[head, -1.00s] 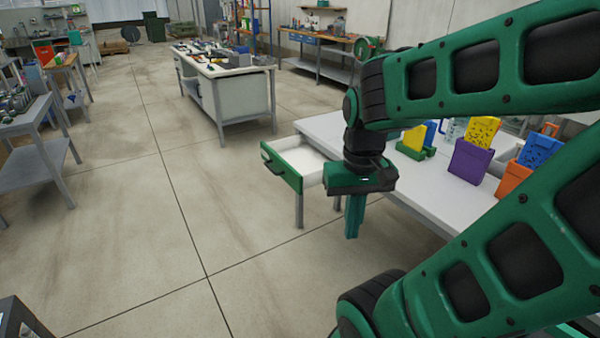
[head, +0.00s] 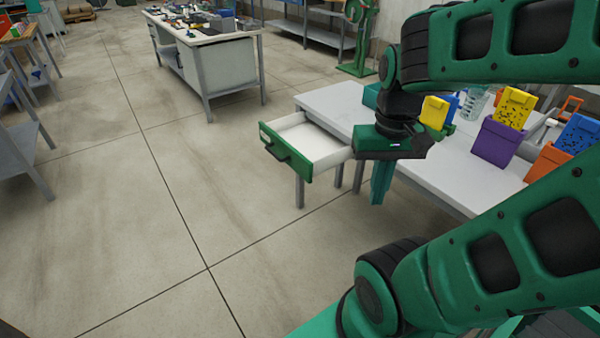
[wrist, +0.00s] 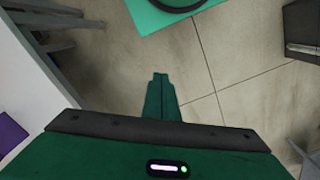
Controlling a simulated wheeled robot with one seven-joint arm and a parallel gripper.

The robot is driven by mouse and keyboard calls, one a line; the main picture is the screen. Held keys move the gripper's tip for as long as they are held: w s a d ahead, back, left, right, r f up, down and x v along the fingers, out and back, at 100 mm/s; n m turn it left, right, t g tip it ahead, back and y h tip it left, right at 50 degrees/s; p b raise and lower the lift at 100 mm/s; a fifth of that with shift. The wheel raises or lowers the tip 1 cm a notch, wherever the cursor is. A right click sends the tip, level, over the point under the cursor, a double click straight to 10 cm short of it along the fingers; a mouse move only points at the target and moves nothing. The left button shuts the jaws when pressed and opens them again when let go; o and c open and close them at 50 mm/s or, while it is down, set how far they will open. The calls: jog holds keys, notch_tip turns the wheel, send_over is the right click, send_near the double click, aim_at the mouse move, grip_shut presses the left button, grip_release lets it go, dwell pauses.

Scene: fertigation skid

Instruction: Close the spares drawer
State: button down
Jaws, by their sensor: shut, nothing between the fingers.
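The spares drawer (head: 287,151) stands open at the left end of the white table. It has a green front with a dark handle (head: 275,148), a white inside, and looks empty. My gripper (head: 380,190) is shut and empty, pointing down. In the head view it appears to the right of the drawer front, beside the table's front edge, apart from the handle. In the wrist view the shut fingers (wrist: 160,85) point out over bare floor. The drawer is not seen in the wrist view.
The white table (head: 448,178) carries a purple bin (head: 497,143), a yellow bin (head: 434,112) and orange and blue bins at the right. A workbench (head: 205,50) stands behind. The floor (head: 150,230) left of the drawer is clear.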

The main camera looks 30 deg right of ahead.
jog(key=w+d+f+n+t+h, duration=0.1)
jog(key=w+d+f+h, duration=0.15)
jog(key=w, duration=0.55)
jog(key=w+d+f+n+h, duration=0.1)
jog(key=w+d+f, duration=0.15)
jog(key=w, duration=0.65)
jog(key=w+a+f+n+t+h, duration=0.1)
jog(key=w+a+f+t+h, duration=0.1)
jog(key=w+f, duration=0.55)
jog(key=n+t, duration=0.2)
send_near(305, 174)
jog(key=a+x, duration=0.1)
jog(key=x, duration=0.3)
jog(key=shift+d+f, duration=0.2)
jog(key=shift+d, duration=0.35)
